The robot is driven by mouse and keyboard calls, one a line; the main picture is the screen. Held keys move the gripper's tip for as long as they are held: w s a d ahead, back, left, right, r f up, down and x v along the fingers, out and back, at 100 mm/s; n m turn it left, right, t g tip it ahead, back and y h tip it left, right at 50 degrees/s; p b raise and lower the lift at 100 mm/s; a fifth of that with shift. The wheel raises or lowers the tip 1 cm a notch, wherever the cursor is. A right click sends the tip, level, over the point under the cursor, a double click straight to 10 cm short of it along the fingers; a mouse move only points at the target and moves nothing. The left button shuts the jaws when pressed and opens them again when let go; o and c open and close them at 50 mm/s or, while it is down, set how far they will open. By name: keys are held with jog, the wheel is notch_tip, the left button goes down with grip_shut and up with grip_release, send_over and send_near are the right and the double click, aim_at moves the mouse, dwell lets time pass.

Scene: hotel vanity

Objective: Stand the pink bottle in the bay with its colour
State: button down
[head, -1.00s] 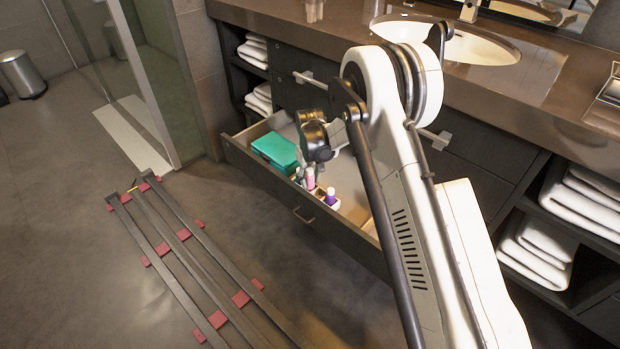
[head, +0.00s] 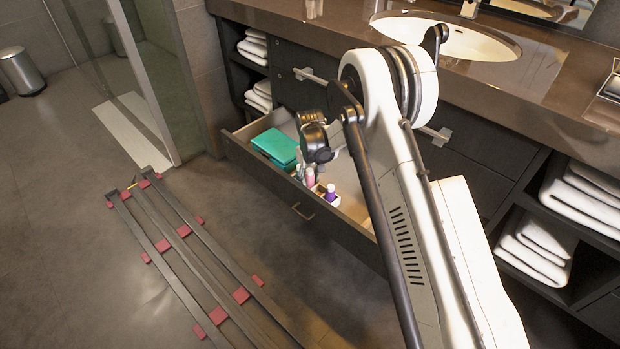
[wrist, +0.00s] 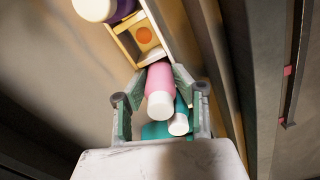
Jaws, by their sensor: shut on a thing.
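The pink bottle (wrist: 159,78) with a white cap is between the fingers of my gripper (wrist: 157,88), which is shut on it. In the head view the pink bottle (head: 310,177) shows just below my gripper, over the open drawer's front part. The divider (wrist: 121,43) has an empty bay with an orange dot (wrist: 145,34). A purple bottle (wrist: 94,8) with a white cap stands beyond that bay; it also shows in the head view (head: 331,190). A teal bottle (wrist: 181,106) with a white cap is close beside the pink one. The pink bottle's base and any pink marking are hidden.
A teal box (head: 275,147) lies at the drawer's left end. The open drawer's front wall (head: 262,178) runs close beside the row of bottles. The drawer floor behind the bottles looks mostly clear, though my arm hides part of it.

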jog(key=c, duration=1.3)
grip_release()
jog(key=shift+f, duration=0.1)
notch_tip(320, 180, up, 12)
jog(key=shift+r, duration=0.1)
